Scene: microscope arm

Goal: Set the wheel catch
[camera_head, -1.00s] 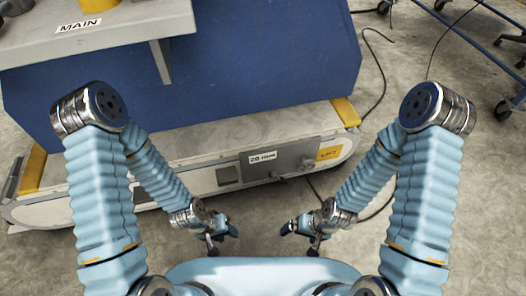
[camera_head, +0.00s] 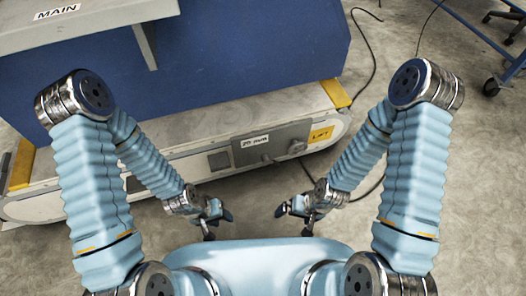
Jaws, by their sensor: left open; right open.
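No part marked as a wheel catch can be made out; a wheeled cart (camera_head: 490,86) stands at the upper right with a dark caster under its blue frame. My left gripper (camera_head: 218,222) is open and empty above the floor at the lower middle. My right gripper (camera_head: 295,218) is open and empty to the right of it. Both are close in front of my body, apart from the long base unit (camera_head: 187,160) beyond them. That unit carries a grey plate (camera_head: 272,143) with a "20 mm" label, a small knob and a yellow "LIFT" label (camera_head: 321,134).
A blue cabinet (camera_head: 240,55) rises from the base unit, with a grey ledge (camera_head: 95,22) labelled "MAIN" at the upper left. Yellow blocks (camera_head: 335,93) mark the base's ends. Dark cables (camera_head: 367,60) lie on the floor at the right.

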